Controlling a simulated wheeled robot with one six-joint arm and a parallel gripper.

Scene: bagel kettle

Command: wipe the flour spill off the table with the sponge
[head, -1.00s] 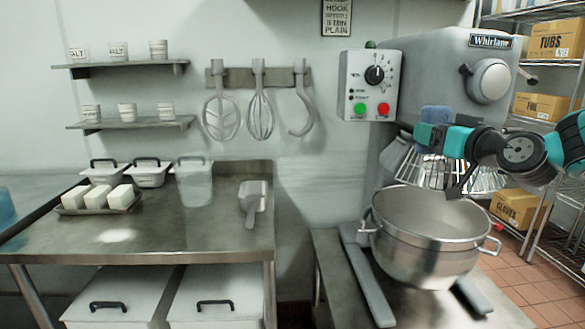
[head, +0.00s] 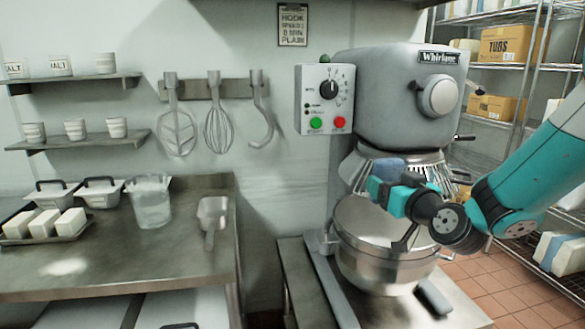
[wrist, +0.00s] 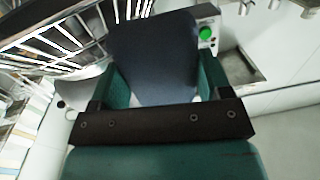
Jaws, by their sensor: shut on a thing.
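A pale white patch (head: 62,267), which looks like the flour spill, lies on the front left of the steel table (head: 130,262). My gripper (head: 372,180) is in front of the mixer, above the steel bowl, well to the right of the table. It is shut on the blue sponge (head: 359,168). In the wrist view the sponge (wrist: 152,55) shows as a dark blue slab between the two green fingers. Part of the sponge is hidden by the fingers in the head view.
The mixer (head: 400,105), its wire guard and bowl (head: 372,262) stand close around my gripper. A tray of white blocks (head: 45,226), lidded tubs, a clear jug (head: 150,205) and a scoop (head: 212,216) stand on the table. The table's front middle is clear.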

